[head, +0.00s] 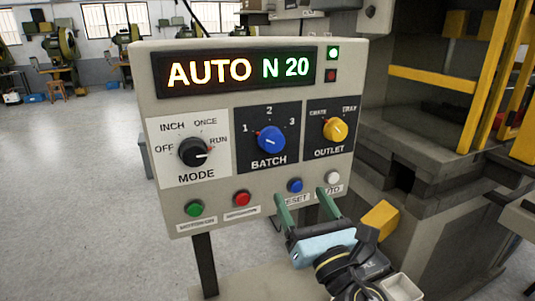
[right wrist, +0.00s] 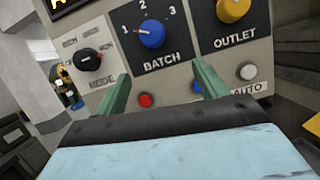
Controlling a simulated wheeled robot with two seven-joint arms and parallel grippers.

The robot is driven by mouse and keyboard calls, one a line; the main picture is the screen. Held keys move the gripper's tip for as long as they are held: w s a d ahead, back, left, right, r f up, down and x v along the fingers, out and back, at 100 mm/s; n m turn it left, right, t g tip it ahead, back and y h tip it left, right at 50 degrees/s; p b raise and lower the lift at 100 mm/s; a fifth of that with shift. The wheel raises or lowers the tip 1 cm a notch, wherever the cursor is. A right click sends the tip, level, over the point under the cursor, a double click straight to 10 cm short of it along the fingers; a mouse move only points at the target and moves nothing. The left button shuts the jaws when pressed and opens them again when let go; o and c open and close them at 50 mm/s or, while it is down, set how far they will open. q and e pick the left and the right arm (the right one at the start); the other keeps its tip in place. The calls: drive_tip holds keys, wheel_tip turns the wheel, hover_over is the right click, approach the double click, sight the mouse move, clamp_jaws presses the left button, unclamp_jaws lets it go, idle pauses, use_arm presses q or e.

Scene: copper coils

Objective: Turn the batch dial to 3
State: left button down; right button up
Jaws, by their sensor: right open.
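The blue batch dial (head: 271,140) is in the middle of the control panel, with the marks 1, 2 and 3 around it. Its red pointer tip is at the left, by the 1. The dial also shows in the right wrist view (right wrist: 151,34), above the space between my fingers. My right gripper (head: 300,194) is open and empty, its two green fingers spread in front of the panel's lower edge, below and right of the dial. In the right wrist view the fingers (right wrist: 160,70) are clear of the dial. My left gripper is not in view.
The black mode dial (head: 194,152) points to RUN, left of the batch dial. The yellow outlet dial (head: 335,129) is right of it, pointing toward CRATE. Green (head: 195,208), red (head: 242,198), blue (head: 295,185) and white (head: 333,178) buttons line the bottom. The display (head: 236,72) reads AUTO N 20.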

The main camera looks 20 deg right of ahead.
sight(275, 143)
drive_tip(key=shift+n+t+y, duration=0.3)
drive_tip(key=shift+n+t, duration=0.1)
drive_tip(key=shift+n, duration=0.5)
drive_tip(key=x, duration=0.4)
drive_tip(key=r+p+x, duration=0.1)
drive_tip(key=x, duration=0.3)
drive_tip(key=p+x, duration=0.1)
drive_tip(key=x, duration=0.3)
drive_tip(key=shift+s+a+r, duration=0.3)
drive_tip(key=shift+r, duration=0.05)
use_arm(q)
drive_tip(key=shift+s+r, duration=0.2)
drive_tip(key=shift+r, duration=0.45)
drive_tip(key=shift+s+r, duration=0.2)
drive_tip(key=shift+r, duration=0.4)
use_arm(e)
drive_tip(key=shift+x, duration=0.8)
drive_tip(key=shift+f, duration=0.1)
drive_tip(key=c, duration=1)
